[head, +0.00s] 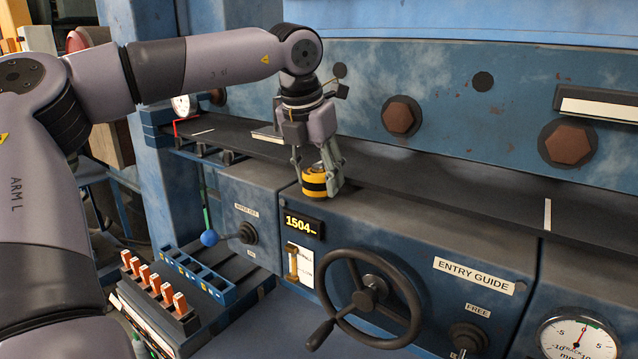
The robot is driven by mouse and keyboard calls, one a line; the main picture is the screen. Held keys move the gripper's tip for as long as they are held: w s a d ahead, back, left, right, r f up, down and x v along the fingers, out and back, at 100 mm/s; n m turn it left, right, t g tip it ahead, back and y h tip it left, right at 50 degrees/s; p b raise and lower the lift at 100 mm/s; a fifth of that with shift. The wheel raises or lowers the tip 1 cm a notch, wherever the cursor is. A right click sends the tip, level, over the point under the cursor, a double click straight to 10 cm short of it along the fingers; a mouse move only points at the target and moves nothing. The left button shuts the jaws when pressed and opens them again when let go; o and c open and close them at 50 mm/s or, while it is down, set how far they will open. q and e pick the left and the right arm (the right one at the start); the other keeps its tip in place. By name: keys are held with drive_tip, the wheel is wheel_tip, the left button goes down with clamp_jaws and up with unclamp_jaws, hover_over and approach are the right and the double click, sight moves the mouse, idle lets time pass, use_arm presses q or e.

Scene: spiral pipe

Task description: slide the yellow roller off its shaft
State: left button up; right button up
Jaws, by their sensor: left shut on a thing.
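The yellow roller (314,182) has black bands and is at the front edge of the machine's dark ledge, left of the middle of the head view. My left gripper (317,180) reaches down over it from above and is shut on it, with a finger on each side. The shaft is hidden; I cannot tell whether the roller is still around it. My right gripper is not in view.
A blue-knobbed lever (209,238) stands at left. A rack of orange-topped pieces (158,287) and a blue slotted tray (222,290) sit lower left. The dark ledge (440,200) is mostly clear to the right.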

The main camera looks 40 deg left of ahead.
use_arm(q)
drive_tip(key=c, duration=0.5)
drive_tip(key=shift+r+p, duration=1.15)
drive_tip(key=shift+r, duration=2.9)
